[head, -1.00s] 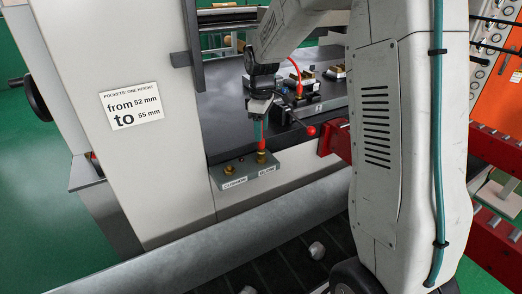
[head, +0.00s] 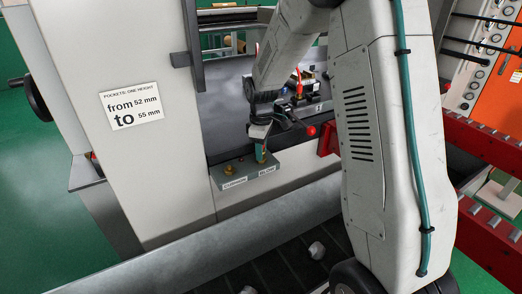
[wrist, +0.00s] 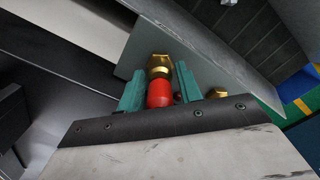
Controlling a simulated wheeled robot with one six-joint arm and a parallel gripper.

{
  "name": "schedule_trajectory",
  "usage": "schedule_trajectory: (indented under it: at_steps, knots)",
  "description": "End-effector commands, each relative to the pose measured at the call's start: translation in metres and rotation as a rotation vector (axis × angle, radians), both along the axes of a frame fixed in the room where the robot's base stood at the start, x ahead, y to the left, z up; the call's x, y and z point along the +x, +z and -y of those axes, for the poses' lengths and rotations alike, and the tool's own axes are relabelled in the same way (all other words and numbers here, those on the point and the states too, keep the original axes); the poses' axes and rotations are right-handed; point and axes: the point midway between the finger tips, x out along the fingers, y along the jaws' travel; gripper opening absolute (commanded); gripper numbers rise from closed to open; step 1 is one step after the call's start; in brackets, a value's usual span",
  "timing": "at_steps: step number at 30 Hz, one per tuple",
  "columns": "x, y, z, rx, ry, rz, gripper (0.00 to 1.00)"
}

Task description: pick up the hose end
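The red hose end (wrist: 159,94) sits at the brass fitting (wrist: 158,64) of the port marked BLOW. My gripper (wrist: 160,88) has its two green fingers on either side of the hose end, with a narrow dark gap showing on the right side. It looks open around the hose end rather than clamped on it. In the head view my gripper (head: 261,152) is low over the grey port block (head: 247,177) and mostly hides the hose end. The rest of the hose is hidden by my wrist there.
A second brass fitting (head: 229,170), marked CUSHION, stands beside it on the same block. A red ball-ended lever (head: 310,131) juts out close to the right of my gripper.

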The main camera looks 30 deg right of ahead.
Motion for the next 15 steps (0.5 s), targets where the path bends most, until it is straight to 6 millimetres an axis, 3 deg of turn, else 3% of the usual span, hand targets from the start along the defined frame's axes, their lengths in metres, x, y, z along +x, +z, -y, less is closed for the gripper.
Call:
schedule_trajectory:
  at_steps: [1, 3, 15]
  knots:
    - [0.0000, 0.0001, 0.0000, 0.000, 0.000, 0.000, 0.20]
    - [-0.0001, 0.0002, 0.0001, 0.000, 0.000, 0.000, 0.01]
    - [0.0003, 0.0047, 0.0001, 0.000, 0.000, 0.001, 0.01]
